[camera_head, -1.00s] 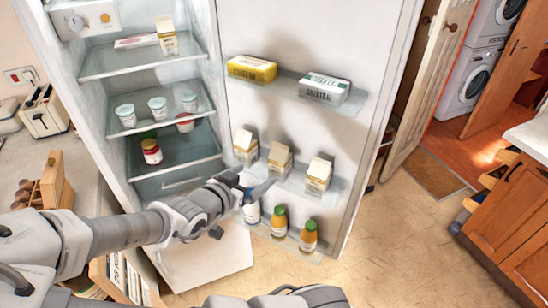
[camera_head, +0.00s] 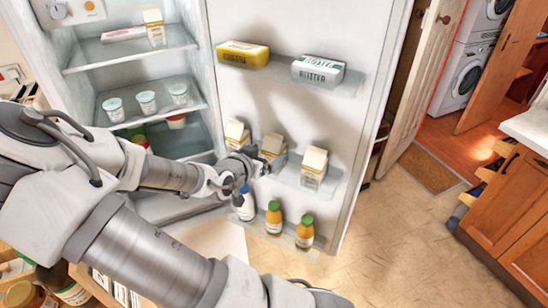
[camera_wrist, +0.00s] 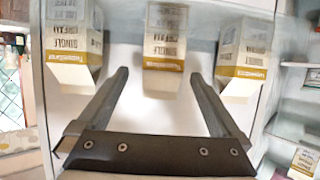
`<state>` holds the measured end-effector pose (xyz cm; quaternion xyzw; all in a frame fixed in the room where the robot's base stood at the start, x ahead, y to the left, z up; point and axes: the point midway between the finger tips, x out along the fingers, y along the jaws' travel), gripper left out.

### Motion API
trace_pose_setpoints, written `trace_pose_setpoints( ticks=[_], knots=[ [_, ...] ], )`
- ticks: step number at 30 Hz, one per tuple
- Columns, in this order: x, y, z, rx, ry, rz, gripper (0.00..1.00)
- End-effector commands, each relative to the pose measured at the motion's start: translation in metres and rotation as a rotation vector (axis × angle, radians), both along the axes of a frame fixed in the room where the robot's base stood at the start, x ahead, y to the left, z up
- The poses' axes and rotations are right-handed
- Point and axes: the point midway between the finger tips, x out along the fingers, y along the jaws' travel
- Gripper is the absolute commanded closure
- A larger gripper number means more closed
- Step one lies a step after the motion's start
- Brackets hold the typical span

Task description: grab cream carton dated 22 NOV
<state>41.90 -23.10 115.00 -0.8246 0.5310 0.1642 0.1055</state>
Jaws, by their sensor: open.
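Three cream-and-gold cartons stand in a row on the fridge door's middle shelf: a left carton (camera_head: 236,132), a middle carton (camera_head: 271,146) and a right carton (camera_head: 314,166). A similar carton (camera_head: 153,26) stands on the top shelf inside the fridge. My gripper (camera_head: 265,163) is at the middle carton, overlapping its lower part. In the wrist view my gripper (camera_wrist: 159,76) is open and empty, with the central carton (camera_wrist: 165,50) lying ahead between its fingertips. Cartons also show at left (camera_wrist: 73,45) and right (camera_wrist: 244,58). The lettering appears inverted; I cannot read any date.
Yellow (camera_head: 243,54) and white (camera_head: 318,72) packs sit on the door shelf above. A white-and-blue bottle (camera_head: 244,204) and two orange bottles (camera_head: 273,217) stand below. The floor right of the door is open.

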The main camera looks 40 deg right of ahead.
Motion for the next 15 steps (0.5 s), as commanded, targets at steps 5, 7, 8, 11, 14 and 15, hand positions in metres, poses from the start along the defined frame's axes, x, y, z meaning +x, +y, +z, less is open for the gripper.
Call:
trace_pose_setpoints(
  ticks=[5,7,8,11,14,15],
  knots=[
    [0.003,-0.005,-0.003,0.0,0.0,0.001,0.0],
    [0.004,-0.008,-0.004,-0.001,-0.001,0.0,0.0],
    [0.005,-0.01,-0.005,-0.001,-0.001,-0.001,0.0],
    [0.01,-0.019,-0.009,-0.001,-0.001,-0.002,0.0],
    [0.016,-0.03,-0.014,-0.001,0.001,-0.003,0.0],
    [0.018,-0.033,-0.016,0.0,0.001,-0.002,0.0]
  ],
)
